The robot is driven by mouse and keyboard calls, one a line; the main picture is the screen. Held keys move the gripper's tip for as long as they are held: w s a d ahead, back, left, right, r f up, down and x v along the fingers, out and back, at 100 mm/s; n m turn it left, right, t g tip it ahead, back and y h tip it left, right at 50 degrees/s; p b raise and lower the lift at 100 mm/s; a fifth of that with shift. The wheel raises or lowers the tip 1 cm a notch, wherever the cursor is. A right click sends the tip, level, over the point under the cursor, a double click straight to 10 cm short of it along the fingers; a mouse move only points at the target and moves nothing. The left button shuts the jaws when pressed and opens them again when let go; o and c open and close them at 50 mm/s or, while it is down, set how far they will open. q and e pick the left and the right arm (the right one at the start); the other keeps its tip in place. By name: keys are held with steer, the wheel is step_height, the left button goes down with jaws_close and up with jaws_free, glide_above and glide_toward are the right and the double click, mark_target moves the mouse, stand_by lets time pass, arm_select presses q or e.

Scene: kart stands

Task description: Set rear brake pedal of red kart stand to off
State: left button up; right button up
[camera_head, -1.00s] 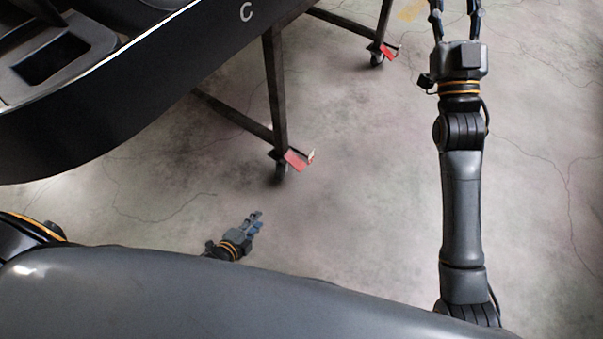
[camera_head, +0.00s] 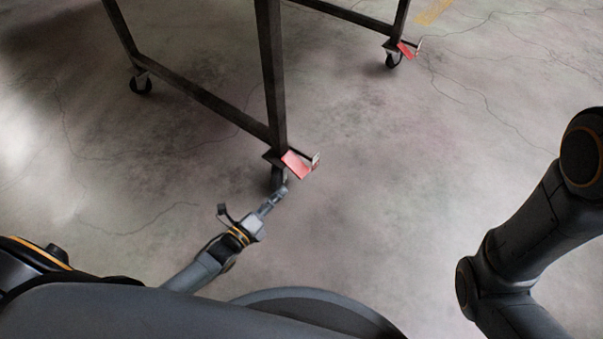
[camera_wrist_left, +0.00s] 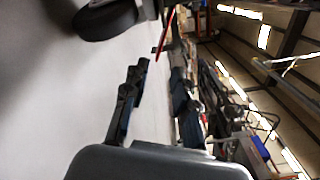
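The near red brake pedal (camera_head: 296,165) sits beside the caster at the foot of the dark stand leg (camera_head: 271,75) in the head view. A second red pedal (camera_head: 405,49) is on a farther leg. My left gripper (camera_head: 277,197) is low, just below and left of the near pedal, apparently apart from it. In the left wrist view a red pedal (camera_wrist_left: 166,28) shows edge-on as a thin strip beyond the fingers (camera_wrist_left: 158,68), which are spread with nothing between them. My right gripper is outside the views; whether either pedal is on or off is unclear.
A caster (camera_head: 140,84) stands under the far left leg, and a dark lower bar (camera_head: 205,98) links it to the near leg. A dark wheel (camera_wrist_left: 105,18) is close in the left wrist view. The concrete floor around the stand is clear.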

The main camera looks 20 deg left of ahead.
mark_target(301, 170)
arm_select(q)
steer(key=b+x, duration=0.2)
steer(key=x, duration=0.3)
steer(key=b+x, duration=0.3)
steer(key=x, duration=0.2)
steer(key=shift+f, duration=0.25)
steer(key=shift+w+d+r+b, duration=0.1)
steer(key=shift+w+d+b, duration=0.15)
steer(key=shift+w, duration=0.35)
jaws_close()
